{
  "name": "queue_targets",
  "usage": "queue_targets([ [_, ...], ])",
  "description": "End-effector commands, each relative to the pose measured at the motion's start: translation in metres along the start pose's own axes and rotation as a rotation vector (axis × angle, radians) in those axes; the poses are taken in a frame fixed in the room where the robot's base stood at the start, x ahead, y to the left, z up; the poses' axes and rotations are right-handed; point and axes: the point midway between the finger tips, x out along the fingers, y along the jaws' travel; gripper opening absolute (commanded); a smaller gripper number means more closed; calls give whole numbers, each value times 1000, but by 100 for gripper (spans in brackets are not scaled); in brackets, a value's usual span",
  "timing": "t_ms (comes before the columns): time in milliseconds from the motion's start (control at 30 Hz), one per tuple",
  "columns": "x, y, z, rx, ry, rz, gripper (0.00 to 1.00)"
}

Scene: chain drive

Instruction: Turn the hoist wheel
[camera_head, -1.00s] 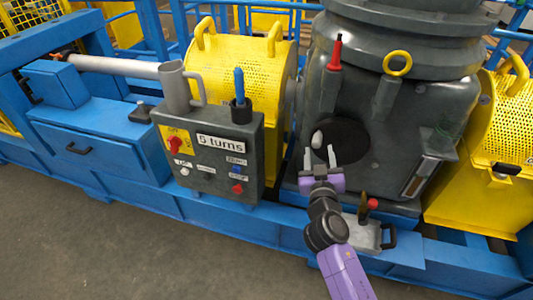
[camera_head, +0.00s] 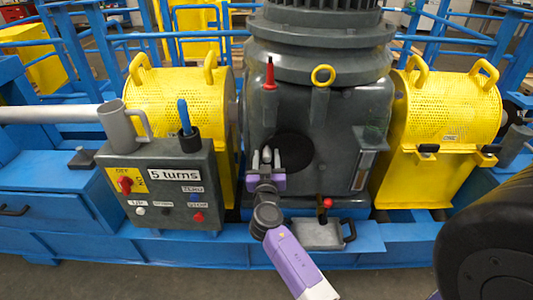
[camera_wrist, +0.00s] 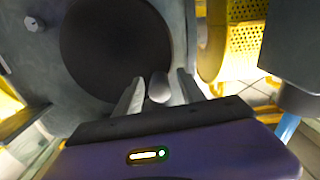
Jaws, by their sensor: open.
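The hoist wheel is a dark round disc (camera_head: 298,152) on the front of the grey machine housing. It also shows in the wrist view (camera_wrist: 112,45). A pale grey, round-ended handle (camera_wrist: 159,88) stands out near its rim, on the disc's left side in the head view (camera_head: 267,154). My gripper (camera_head: 266,160) is at that handle with its jaws open. In the wrist view the handle lies between the two fingers (camera_wrist: 157,92), with a visible gap on each side. Whether either finger touches it cannot be told.
A grey control box (camera_head: 165,190) reading "5 turns" stands left of my gripper, with a mug (camera_head: 120,128) on top. Yellow perforated guards (camera_head: 440,120) flank the housing. A small grey box with a red knob (camera_head: 320,233) sits below the wheel, right of my forearm.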

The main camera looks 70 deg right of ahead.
Motion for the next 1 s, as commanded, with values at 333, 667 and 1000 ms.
queue_targets([
  [333, 12, 0, 1, -1, -1, 0, 47],
  [667, 12, 0, 0, -1, -1, -1, 0],
  [1000, 12, 0, 0, -1, -1, -1, 0],
])
